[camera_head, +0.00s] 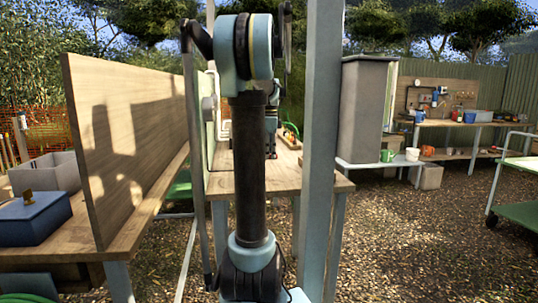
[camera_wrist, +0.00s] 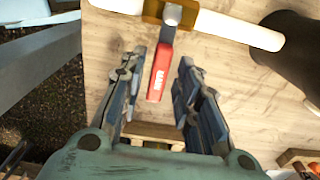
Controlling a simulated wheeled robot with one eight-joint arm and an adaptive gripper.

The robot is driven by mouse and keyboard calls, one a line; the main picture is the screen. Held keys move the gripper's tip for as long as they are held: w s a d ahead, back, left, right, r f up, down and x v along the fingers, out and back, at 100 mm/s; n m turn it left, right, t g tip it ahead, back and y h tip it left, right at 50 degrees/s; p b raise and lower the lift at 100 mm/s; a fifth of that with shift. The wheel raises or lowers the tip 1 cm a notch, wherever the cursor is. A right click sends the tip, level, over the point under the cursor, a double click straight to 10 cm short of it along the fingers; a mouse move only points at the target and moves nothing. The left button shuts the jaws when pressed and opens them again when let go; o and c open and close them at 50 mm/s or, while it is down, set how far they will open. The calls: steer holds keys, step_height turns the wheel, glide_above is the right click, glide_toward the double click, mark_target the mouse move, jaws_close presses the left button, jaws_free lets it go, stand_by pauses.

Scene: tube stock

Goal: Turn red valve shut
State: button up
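The red valve handle (camera_wrist: 161,72) shows in the wrist view, a flat lever with pale lettering. It hangs from a brass valve body (camera_wrist: 182,14) on a white pipe (camera_wrist: 240,30), and points roughly across the pipe. My gripper (camera_wrist: 162,58) is open, one finger on each side of the lever's free end, with visible gaps to both. I cannot tell how far above or below the lever the fingertips are. In the head view my own arm hides the valve and most of the gripper.
A wooden board or tabletop (camera_wrist: 230,80) lies behind the pipe. A dark cylinder (camera_wrist: 290,50) stands at the upper right of the wrist view. In the head view a pale post (camera_head: 320,150) rises close to my arm, and a wooden panel (camera_head: 130,140) stands at left.

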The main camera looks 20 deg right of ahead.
steer(key=shift+s, duration=0.1)
step_height(320, 180, up, 12)
stand_by(0.8)
steer(key=shift+f, duration=0.1)
